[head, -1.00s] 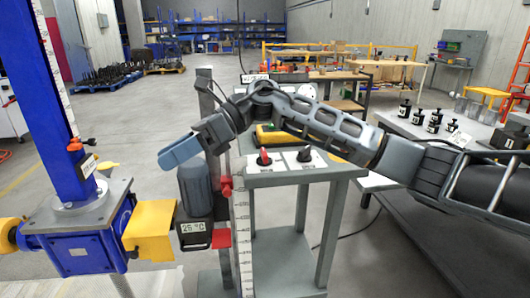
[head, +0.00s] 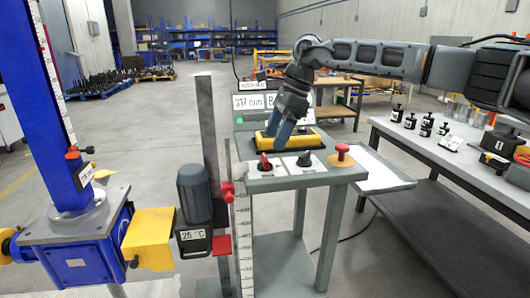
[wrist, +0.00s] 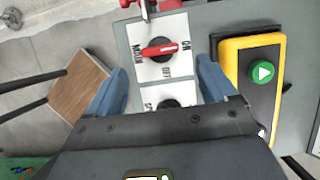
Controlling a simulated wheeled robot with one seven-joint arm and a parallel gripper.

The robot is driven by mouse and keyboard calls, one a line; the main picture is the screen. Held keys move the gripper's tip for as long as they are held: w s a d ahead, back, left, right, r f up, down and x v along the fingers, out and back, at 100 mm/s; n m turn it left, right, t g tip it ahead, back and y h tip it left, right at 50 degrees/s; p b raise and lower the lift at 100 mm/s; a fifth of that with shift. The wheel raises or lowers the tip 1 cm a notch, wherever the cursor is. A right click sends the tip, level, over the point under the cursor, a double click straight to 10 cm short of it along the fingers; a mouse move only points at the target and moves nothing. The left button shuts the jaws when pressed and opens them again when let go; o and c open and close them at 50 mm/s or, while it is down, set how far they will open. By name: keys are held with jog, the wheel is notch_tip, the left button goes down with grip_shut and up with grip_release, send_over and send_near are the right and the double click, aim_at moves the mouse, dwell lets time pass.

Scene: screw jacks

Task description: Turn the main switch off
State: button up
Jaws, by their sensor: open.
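The main switch is a red rotary handle on a white plate. In the head view the red handle (head: 265,163) stands at the front left of the grey control stand's top. My gripper (head: 280,142) points down just behind the switch, over the stand. In the wrist view my gripper (wrist: 158,75) is open and empty, its blue fingers on either side of the switch plates and apart from the handle.
A black knob (head: 304,159) and a red mushroom button (head: 342,153) share the stand's top. A yellow box (wrist: 250,70) with a green button lies close beside my right finger. The grey motor (head: 195,194) and ruler column (head: 242,220) stand at the left.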

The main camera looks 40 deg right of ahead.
aim_at(266, 157)
jog(key=shift+p+x, duration=0.4)
jog(key=shift+x, duration=2.75)
jog(key=shift+a, duration=0.1)
jog(key=c, duration=1.1)
jog(key=shift+o, duration=0.2)
